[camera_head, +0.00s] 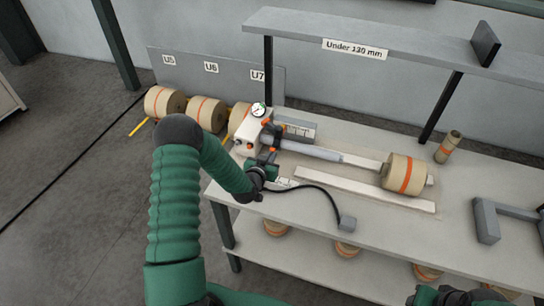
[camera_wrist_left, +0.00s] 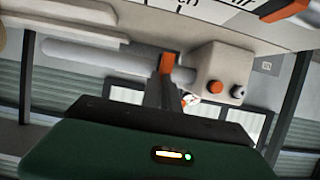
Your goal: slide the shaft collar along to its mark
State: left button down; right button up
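A grey shaft (camera_head: 312,150) runs right from a white box (camera_head: 250,135) on the bench. A dark grey part (camera_head: 270,135), probably the collar, sits round the shaft beside the box, with orange bits near it. My left gripper (camera_head: 268,165) is just in front of this part; whether it touches is unclear. In the left wrist view, dark gripper fingers (camera_wrist_left: 167,85) reach to the shaft (camera_wrist_left: 100,58), an orange piece at their tip; their gap is not clear. Part of my right gripper (camera_head: 445,296) shows at the bottom edge. I cannot make out the mark.
A tan roll with an orange band (camera_head: 405,173) is on the right of the shaft line. A pale flat bar (camera_head: 365,190) lies in front. A shelf labelled "Under 130 mm" (camera_head: 355,48) overhangs the back.

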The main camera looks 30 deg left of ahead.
pick_arm(q)
jog(key=shift+w+a+f, duration=0.15)
jog(key=shift+w+a, duration=0.05)
jog(key=shift+w, duration=0.1)
jog(key=shift+w+d, duration=0.1)
jog(key=shift+d, duration=0.25)
jog(key=shift+w+d, duration=0.15)
jog(key=shift+d, duration=0.55)
jog(key=shift+w+d, duration=0.15)
jog(key=shift+d, duration=0.55)
jog(key=c, duration=1.3)
grip_release()
jog(key=shift+w+d, duration=0.1)
jog(key=shift+d, duration=0.15)
jog(key=shift+a, duration=0.1)
